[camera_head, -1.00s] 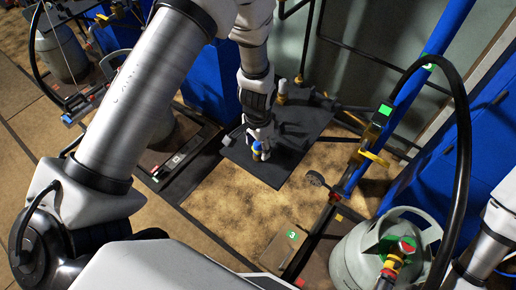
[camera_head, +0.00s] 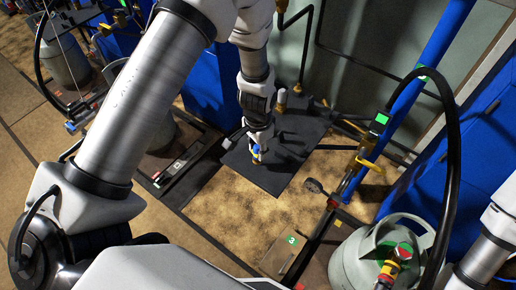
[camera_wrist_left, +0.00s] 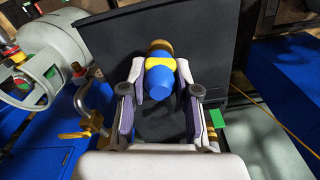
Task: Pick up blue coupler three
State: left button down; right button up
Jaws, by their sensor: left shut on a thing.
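The blue coupler (camera_head: 257,152), with a yellow band, is over the dark square plate (camera_head: 275,181) in the head view. In the left wrist view the blue coupler (camera_wrist_left: 160,78) has a blue end toward the camera, a yellow collar and a brass-coloured far end. My left gripper (camera_head: 259,142) is shut on it, with one finger on each side in the wrist view. I cannot tell whether the coupler touches the plate, and I see no number on it. My right arm shows at the right edge, but its gripper is out of view.
A grey gas cylinder (camera_head: 357,262) with a black hose (camera_head: 453,150) stands at the lower right, beside a "3" plate (camera_head: 284,252). A blue pipe (camera_head: 425,75) and blue cabinet (camera_head: 480,135) are on the right.

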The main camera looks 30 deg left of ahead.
pick_arm(q)
jog(key=s+a+r+p, duration=0.1)
jog(key=s+a+p, duration=0.2)
jog(key=s+p, duration=0.4)
jog(key=s+a+r+p, duration=0.1)
jog(key=s+a+p, duration=0.3)
jog(key=s+p, duration=0.4)
jog(key=w+d+r+n+b, duration=0.2)
jog(key=w+d+r+b, duration=0.3)
jog(key=w, duration=0.4)
jog(key=w+d+r+n+b, duration=0.2)
jog(key=w+d+r+b, duration=0.3)
jog(key=w, duration=0.4)
jog(key=shift+w+d+n, duration=0.2)
jog(key=shift+d+n, duration=0.05)
jog(key=shift+n, duration=0.05)
jog(key=shift+d, duration=0.1)
